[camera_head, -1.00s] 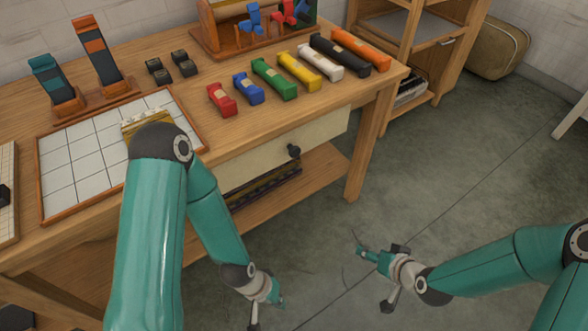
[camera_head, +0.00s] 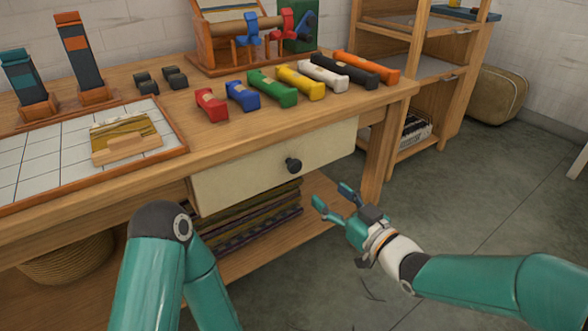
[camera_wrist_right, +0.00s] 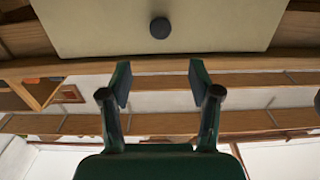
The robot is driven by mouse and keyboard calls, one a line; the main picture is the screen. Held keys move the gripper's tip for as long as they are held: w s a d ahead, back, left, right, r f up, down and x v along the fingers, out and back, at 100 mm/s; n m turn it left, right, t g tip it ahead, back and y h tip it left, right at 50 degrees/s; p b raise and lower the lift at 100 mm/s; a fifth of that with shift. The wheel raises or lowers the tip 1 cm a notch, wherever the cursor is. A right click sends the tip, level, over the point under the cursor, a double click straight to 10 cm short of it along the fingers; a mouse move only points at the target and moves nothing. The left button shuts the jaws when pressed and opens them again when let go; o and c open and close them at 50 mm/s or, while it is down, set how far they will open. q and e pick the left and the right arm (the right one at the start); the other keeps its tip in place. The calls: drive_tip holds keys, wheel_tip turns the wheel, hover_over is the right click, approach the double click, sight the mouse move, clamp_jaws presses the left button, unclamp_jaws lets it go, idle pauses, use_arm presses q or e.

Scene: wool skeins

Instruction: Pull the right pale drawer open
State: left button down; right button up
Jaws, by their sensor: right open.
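The pale drawer (camera_head: 240,176) sits under the wooden tabletop and looks shut. Its dark round knob (camera_head: 293,165) is at the middle of its front. My right gripper (camera_head: 332,194) is open and empty, below and to the right of the knob and apart from it. In the right wrist view the drawer front (camera_wrist_right: 100,25) and the knob (camera_wrist_right: 160,28) show beyond the open fingertips (camera_wrist_right: 160,80). My left arm comes up at the lower left of the head view; its gripper is out of frame.
The table (camera_head: 215,140) carries a row of coloured wool skeins (camera_head: 272,88), a gridded board (camera_head: 40,150) and a wooden rack (camera_head: 215,65). A lower shelf (camera_head: 270,250) holds folded textiles (camera_head: 245,218). A shelf unit (camera_head: 440,90) stands at the right. Open floor lies in front.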

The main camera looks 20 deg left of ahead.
sight(297, 167)
use_arm(q)
drive_tip(key=shift+f+b, duration=0.7)
drive_tip(key=shift+f, duration=0.15)
use_arm(e)
drive_tip(key=x, duration=1.4)
